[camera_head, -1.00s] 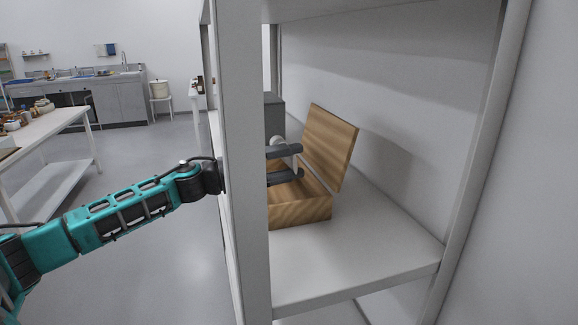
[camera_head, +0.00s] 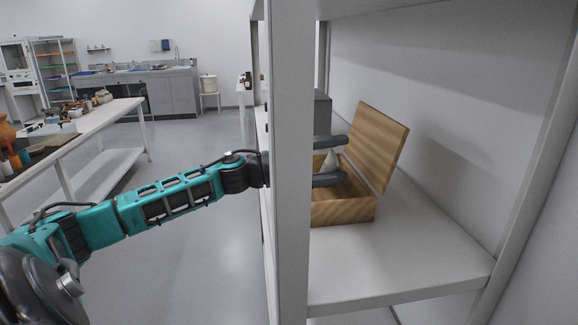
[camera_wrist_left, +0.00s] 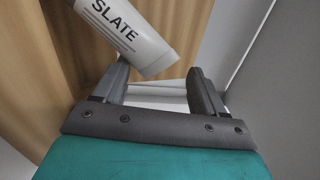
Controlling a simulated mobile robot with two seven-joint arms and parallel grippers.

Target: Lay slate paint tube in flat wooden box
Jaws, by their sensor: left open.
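The slate paint tube (camera_wrist_left: 130,35) is pale grey-white with "SLATE" printed on it. In the left wrist view it lies at a slant, its near end just past the fingertips. My right gripper is out of view.
A grey shelf post (camera_head: 292,230) stands in front of my left wrist and hides part of it and the box's left side. The shelf board (camera_head: 410,265) is bare in front and right of the box. A dark grey block (camera_head: 322,110) stands behind.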

